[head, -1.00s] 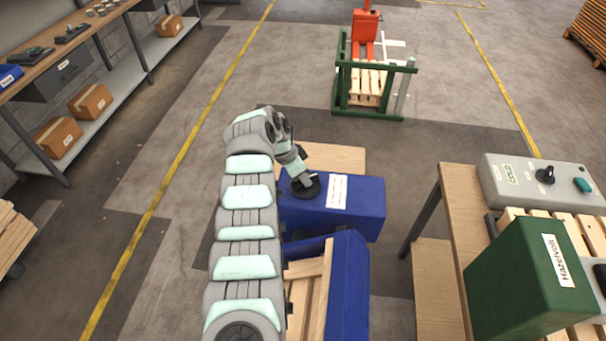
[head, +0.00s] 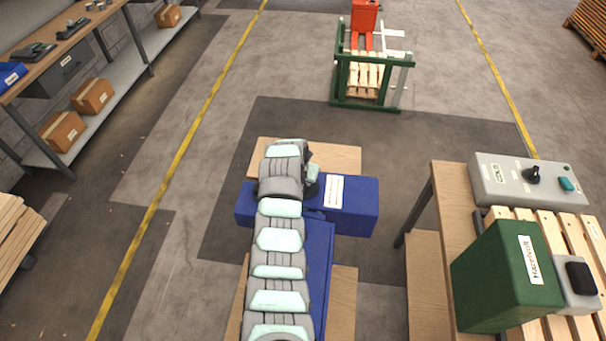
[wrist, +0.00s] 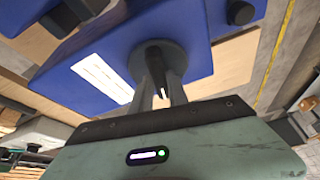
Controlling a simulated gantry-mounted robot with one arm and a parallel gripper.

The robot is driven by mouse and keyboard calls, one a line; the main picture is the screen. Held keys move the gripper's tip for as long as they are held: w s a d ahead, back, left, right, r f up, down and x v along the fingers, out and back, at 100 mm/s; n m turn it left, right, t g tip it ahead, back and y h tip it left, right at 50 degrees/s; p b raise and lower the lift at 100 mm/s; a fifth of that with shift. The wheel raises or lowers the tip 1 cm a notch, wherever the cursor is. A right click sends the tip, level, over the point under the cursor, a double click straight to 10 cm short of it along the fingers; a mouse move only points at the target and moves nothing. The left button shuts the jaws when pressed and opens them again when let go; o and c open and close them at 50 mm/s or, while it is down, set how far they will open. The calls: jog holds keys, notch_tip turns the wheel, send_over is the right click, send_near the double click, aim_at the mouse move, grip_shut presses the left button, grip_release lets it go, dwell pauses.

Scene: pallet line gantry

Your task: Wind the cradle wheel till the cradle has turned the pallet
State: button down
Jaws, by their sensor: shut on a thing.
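The blue cradle housing (head: 355,212) with a white label lies ahead of me in the head view and also shows in the wrist view (wrist: 190,28). The cradle wheel, a dark round disc (wrist: 150,52), sits on it. In the wrist view my gripper (wrist: 163,88) has its two fingers closed around the wheel's dark upright handle (wrist: 157,75). In the head view my arm hides most of the wheel. The long blue cradle part (head: 320,255) runs from the housing towards me, partly behind my arm. I cannot make out the pallet in it.
At the right a bench (head: 448,230) carries a grey control box (head: 510,185), a green block (head: 505,275) and a slatted pallet (head: 590,235). A green frame (head: 365,105) and a red pallet truck (head: 364,17) stand farther off. Shelving (head: 105,120) lines the left. Floor between is clear.

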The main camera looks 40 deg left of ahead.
jog(key=n, duration=0.2)
jog(key=n+g+y, duration=0.1)
jog(key=n, duration=0.1)
jog(key=shift+w+d+n, duration=0.1)
jog(key=shift+d+n, duration=0.05)
jog(key=shift+n, duration=0.15)
jog(key=shift+w+f+n+y+b, duration=0.15)
jog(key=shift+n+y+b, duration=0.25)
jog(key=shift+n, duration=0.5)
jog(key=shift+f+n+g+y+b, duration=0.15)
jog(key=shift+n+g+y+b, duration=0.15)
jog(key=shift+n+g+b, duration=0.55)
jog(key=n+b, duration=0.1)
jog(key=b, duration=0.2)
jog(key=n+b, duration=0.2)
jog(key=b, duration=0.1)
jog(key=shift+f, duration=0.25)
jog(key=n+b, duration=0.1)
jog(key=b, duration=0.1)
jog(key=n+g+b, duration=0.1)
jog(key=b, duration=0.2)
jog(key=shift+r+y, duration=0.3)
jog(key=shift+r, duration=0.05)
jog(key=shift+n+g+b, duration=0.25)
jog(key=shift+n+b, duration=0.2)
jog(key=shift+b, duration=0.4)
jog(key=shift+r+n+g+b, duration=0.15)
jog(key=shift+n+g+b, duration=0.25)
jog(key=shift+n+b, duration=1.35)
jog(key=shift+m+b, duration=0.75)
